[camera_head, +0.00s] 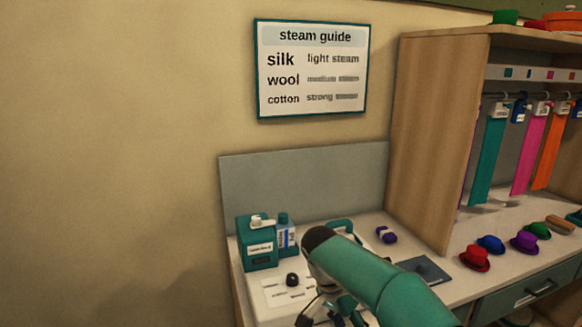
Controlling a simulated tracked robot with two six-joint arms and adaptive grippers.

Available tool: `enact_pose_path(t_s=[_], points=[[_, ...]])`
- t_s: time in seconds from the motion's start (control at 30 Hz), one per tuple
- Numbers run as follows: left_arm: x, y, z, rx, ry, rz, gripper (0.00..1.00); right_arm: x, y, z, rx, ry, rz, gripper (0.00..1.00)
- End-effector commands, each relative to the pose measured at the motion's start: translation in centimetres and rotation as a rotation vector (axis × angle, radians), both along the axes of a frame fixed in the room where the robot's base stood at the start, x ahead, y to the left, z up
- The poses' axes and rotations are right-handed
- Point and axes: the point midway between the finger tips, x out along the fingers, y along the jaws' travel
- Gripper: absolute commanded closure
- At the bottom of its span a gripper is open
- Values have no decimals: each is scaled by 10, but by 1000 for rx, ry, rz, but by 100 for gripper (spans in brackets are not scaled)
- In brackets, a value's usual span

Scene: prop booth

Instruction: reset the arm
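A teal arm link of mine with a dark rounded end comes in from the lower right, over the front of the counter. It appears to belong to my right arm. Below its dark end, silver and black parts of what looks like my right gripper (322,311) show at the bottom edge. They are partly hidden by the link and cut off by the frame, so the fingers cannot be made out. I see nothing held there. My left gripper is out of view.
A white panel with a black knob (292,279) lies close to the arm. A teal canister (257,243) and bottle (285,236) stand behind it. A purple item (386,234), dark pad (424,268) and several small hats, one red (475,257), lie right. A wooden cabinet (432,130) rises behind.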

Motion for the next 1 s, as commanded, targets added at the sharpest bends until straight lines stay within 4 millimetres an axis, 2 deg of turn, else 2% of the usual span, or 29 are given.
enact_pose_path(t_s=[0.03,0.1,0.17,0.2,0.27,0.3,0.4,0.5,0.6,0.7,0.77,0.83,0.9,1.0], points=[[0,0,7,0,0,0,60,-9,-19,-25,9,66,-11,43],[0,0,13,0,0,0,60,-27,-38,-65,51,153,-5,43],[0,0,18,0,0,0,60,-50,-50,-103,111,228,12,43],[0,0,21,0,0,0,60,-67,-56,-128,160,272,28,43],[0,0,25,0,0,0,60,-96,-59,-160,243,323,55,43],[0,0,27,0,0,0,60,-117,-59,-179,303,351,75,43],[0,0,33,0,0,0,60,-171,-52,-218,455,387,117,43],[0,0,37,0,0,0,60,-224,-36,-242,596,376,161,43],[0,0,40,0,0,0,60,-270,-17,-254,705,319,218,43],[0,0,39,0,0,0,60,-300,-1,-258,754,229,307,43],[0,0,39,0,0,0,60,-308,5,-259,757,167,370,43],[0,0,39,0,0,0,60,-308,6,-259,738,91,439,43],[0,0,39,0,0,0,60,-299,5,-260,708,17,506,43],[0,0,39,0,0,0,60,-276,1,-263,656,-81,593,43]])
